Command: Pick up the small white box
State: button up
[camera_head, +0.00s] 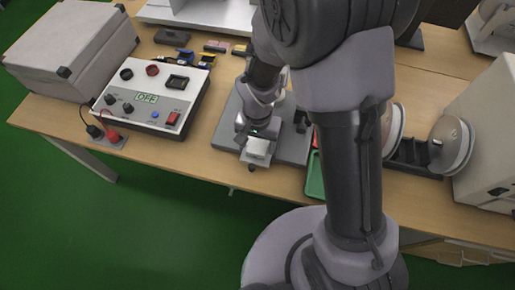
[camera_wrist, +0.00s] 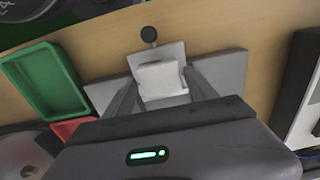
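The small white box (camera_head: 258,147) sits on a pale holder plate at the front edge of a grey platform (camera_head: 229,128). In the wrist view the white box (camera_wrist: 161,79) lies on the light plate (camera_wrist: 172,52), between the fingertips of my gripper (camera_wrist: 160,78). The fingers are spread with one on each side of the box, their tips very close to its sides. Whether they touch it cannot be seen clearly. In the head view my gripper (camera_head: 257,138) is just behind the box and hides part of the platform.
A green tray (camera_wrist: 46,80) and a red tray (camera_wrist: 72,127) are left of the platform in the wrist view. A control unit (camera_head: 153,99) and a grey case (camera_head: 70,50) stand left in the head view. A round black knob (camera_wrist: 149,33) is just beyond the plate.

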jog(key=c, duration=1)
jog(key=shift+r, duration=0.1)
